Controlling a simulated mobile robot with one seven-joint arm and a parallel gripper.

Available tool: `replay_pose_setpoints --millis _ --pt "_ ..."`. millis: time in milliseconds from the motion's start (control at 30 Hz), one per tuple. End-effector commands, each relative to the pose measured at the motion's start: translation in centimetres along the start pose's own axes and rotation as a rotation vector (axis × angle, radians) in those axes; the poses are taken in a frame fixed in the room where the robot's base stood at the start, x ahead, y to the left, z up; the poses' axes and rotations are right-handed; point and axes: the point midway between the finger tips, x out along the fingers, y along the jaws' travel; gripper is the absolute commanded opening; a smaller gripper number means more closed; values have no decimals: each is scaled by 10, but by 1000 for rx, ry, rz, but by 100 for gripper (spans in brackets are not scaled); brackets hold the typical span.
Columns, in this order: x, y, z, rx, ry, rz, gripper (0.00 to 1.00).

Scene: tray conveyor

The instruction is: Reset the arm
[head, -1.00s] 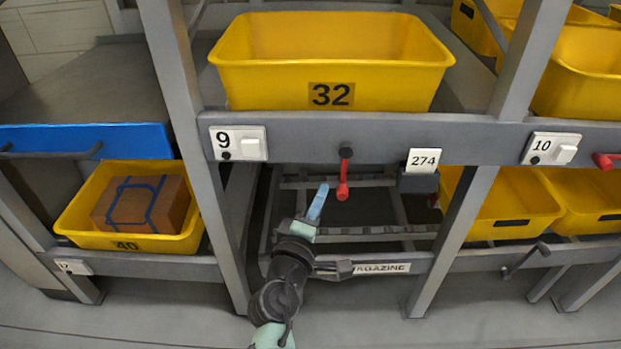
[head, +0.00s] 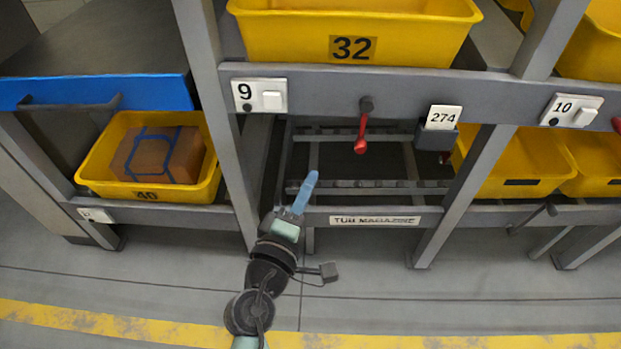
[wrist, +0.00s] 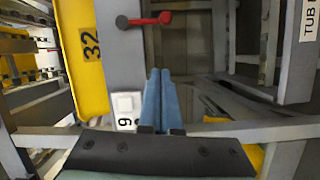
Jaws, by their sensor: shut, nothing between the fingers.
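My gripper (head: 306,190) is in the lower middle of the head view, in front of the lower rack level marked TUB MAGAZINE. Its blue fingers point up and are together with nothing between them. In the wrist view the two blue fingers (wrist: 160,100) lie side by side, closed. My arm reaches up from the bottom of the head view. The gripper appears apart from the tubs and from the red-handled lever (head: 361,140) above it.
A yellow tub 32 (head: 290,35) sits on the upper level. A yellow tub 40 (head: 95,165) holding a brown box (head: 165,155) is at left. Label 9 and its white switch (head: 271,100) are on the grey beam. Grey posts stand on both sides. The floor in front is clear.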

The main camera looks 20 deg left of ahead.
Motion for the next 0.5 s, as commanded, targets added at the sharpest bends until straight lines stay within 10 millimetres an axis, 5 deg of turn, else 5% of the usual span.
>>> replay_pose_setpoints --millis 367,500 --pt "1 1 0 2 -1 1 0" --pt "12 36 8 96 -17 44 0"
